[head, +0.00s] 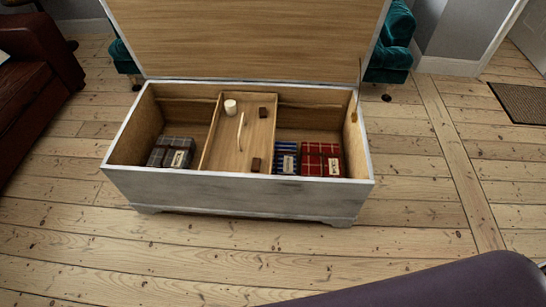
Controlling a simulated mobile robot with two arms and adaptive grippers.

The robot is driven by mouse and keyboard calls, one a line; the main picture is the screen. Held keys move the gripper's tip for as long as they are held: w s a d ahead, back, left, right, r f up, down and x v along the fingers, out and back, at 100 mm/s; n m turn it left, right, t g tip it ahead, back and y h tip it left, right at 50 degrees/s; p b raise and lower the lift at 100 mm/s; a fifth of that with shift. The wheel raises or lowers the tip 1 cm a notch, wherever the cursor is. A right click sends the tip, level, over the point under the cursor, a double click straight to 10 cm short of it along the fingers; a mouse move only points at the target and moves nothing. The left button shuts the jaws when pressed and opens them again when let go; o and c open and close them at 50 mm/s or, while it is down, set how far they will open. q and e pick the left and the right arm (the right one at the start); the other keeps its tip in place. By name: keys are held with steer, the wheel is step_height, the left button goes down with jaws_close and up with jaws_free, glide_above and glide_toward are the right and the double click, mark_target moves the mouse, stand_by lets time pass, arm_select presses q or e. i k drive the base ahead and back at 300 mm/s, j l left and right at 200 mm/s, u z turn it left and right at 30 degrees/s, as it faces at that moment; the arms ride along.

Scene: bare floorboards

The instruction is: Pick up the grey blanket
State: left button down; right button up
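The grey blanket (169,152) is a folded grey checked bundle with a pale label. It lies in the left compartment of the open wooden chest (237,191), near the front wall. Neither of my grippers shows in the head view, and nothing is seen touching the blanket.
A wooden tray (226,155) in the chest's middle holds a white candle (230,107) and small items. Blue striped (286,158) and red checked (321,159) bundles lie right. The lid (245,40) stands open. A purple seat (440,287) is front right; floorboards before the chest are clear.

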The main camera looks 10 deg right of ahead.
mark_target(168, 152)
steer(key=i+j+u, duration=0.25)
steer(key=u, duration=0.15)
steer(key=i+j+u, duration=0.75)
steer(key=u, duration=0.15)
steer(key=i+j+u, duration=0.15)
steer(key=i+u, duration=0.15)
steer(key=u, duration=0.15)
steer(key=i+u, duration=0.45)
steer(key=i+z, duration=0.35)
steer(key=i+j+z, duration=0.2)
steer(key=i+z, duration=0.2)
steer(key=i, duration=0.15)
steer(key=i+j+z, duration=0.35)
steer(key=i+z, duration=0.15)
steer(key=z, duration=0.35)
steer(key=i+z, duration=0.2)
steer(key=z, duration=0.25)
steer(key=i+j+z, duration=0.15)
steer(key=z, duration=0.35)
steer(key=i+j+z, duration=0.1)
steer(key=z, duration=0.4)
steer(key=j, duration=0.1)
